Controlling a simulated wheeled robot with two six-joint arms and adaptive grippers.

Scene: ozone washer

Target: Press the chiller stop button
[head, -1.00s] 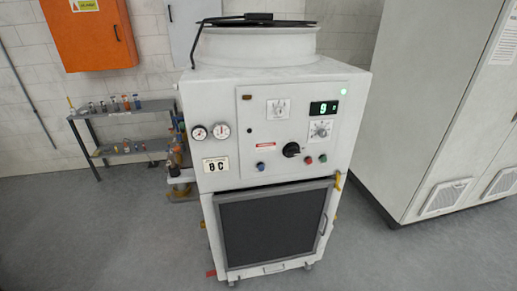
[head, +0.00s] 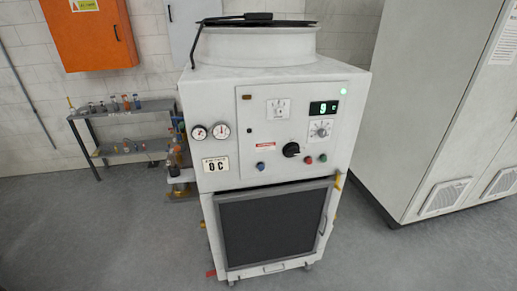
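The chiller (head: 350,125) is a white upright cabinet in the middle of the head view, with a dark grille (head: 272,228) on its lower front. I cannot read which button is marked stop. Neither of my grippers is in view.
A metal shelf (head: 125,111) with small fittings stands at the left, by valves and pipes (head: 178,165) on the chiller's side. An orange box (head: 90,38) hangs on the wall. A tall grey cabinet (head: 440,110) stands at the right. The floor (head: 110,235) in front is clear.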

